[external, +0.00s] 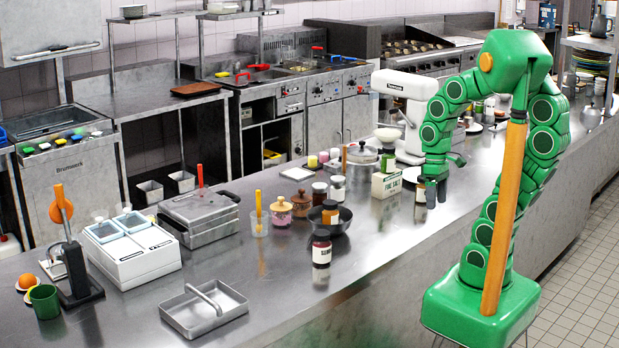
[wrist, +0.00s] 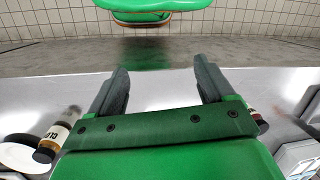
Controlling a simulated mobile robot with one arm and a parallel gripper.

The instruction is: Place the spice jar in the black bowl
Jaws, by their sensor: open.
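The black bowl (external: 344,226) sits on the steel counter in the external view. A small dark-capped jar with an orange-brown label (external: 330,212) appears in or just behind it; I cannot tell which. A dark red spice jar with a white label (external: 321,252) stands upright in front of the bowl. My gripper (external: 436,192) is open and empty above the counter, well to the right of the bowl. In the wrist view, the space between my open fingers (wrist: 160,75) is empty. A labelled jar (wrist: 58,134) shows at lower left there. Which jar the task means is unclear.
More jars (external: 338,188) stand behind the bowl. A white fine salt box (external: 386,185) and a stand mixer (external: 407,112) are left of and behind my gripper. A metal tray (external: 204,310) lies at front left. Counter between bowl and gripper is mostly clear.

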